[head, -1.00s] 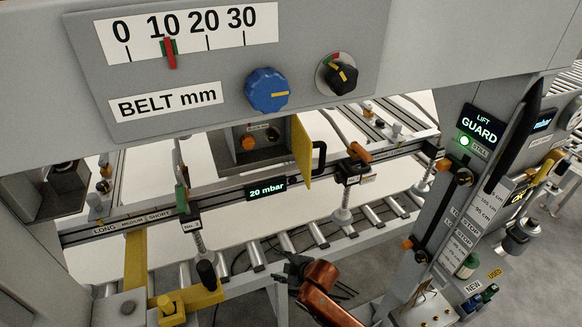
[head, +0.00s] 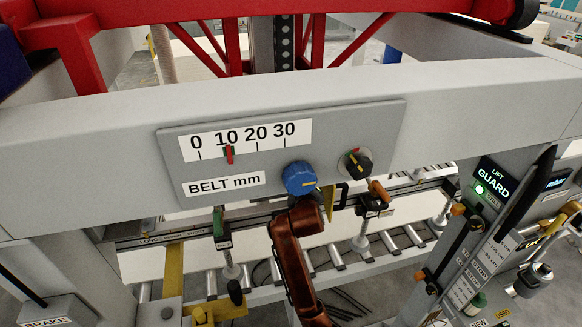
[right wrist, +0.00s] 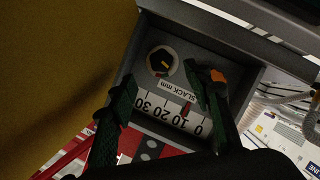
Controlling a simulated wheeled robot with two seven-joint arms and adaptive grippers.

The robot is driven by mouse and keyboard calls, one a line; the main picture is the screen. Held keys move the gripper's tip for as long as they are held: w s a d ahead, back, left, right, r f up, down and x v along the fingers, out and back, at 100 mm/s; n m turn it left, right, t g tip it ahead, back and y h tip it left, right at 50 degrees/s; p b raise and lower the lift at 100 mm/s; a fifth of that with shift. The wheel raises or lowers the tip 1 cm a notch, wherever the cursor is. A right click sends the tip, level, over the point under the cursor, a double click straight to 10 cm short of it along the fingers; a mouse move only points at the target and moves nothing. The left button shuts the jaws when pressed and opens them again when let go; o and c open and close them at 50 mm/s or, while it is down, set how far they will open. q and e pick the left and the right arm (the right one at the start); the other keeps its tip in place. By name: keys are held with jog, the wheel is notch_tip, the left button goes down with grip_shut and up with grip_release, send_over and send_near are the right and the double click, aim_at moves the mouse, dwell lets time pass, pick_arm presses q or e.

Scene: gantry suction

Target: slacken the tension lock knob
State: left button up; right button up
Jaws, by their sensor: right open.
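A grey panel (head: 390,125) marked BELT mm carries a blue knob (head: 299,179) and a smaller black knob (head: 355,163) with a red and green sector. In the right wrist view, an open grey box holds another black knob (right wrist: 162,61) with an orange mark and a SLACK mm scale (right wrist: 172,108). I cannot read which is the tension lock knob. My right gripper (right wrist: 163,76) is open and empty, its green fingers spread before the box. In the head view its arm rises below the blue knob, fingers hidden. My left gripper is out of view.
The BELT scale (head: 245,140) has its red pointer near 10. A yellow door (head: 328,199) stands open beside the right arm; a yellow surface fills the wrist view's left. A red frame (head: 180,10) crosses above the beam. The right column has a lit GUARD display (head: 492,178).

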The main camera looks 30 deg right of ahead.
jog(key=p+x, duration=0.1)
jog(key=x, duration=0.6)
jog(key=shift+c, duration=0.2)
jog(key=shift+a+f, duration=0.1)
jog(key=c, duration=1.1)
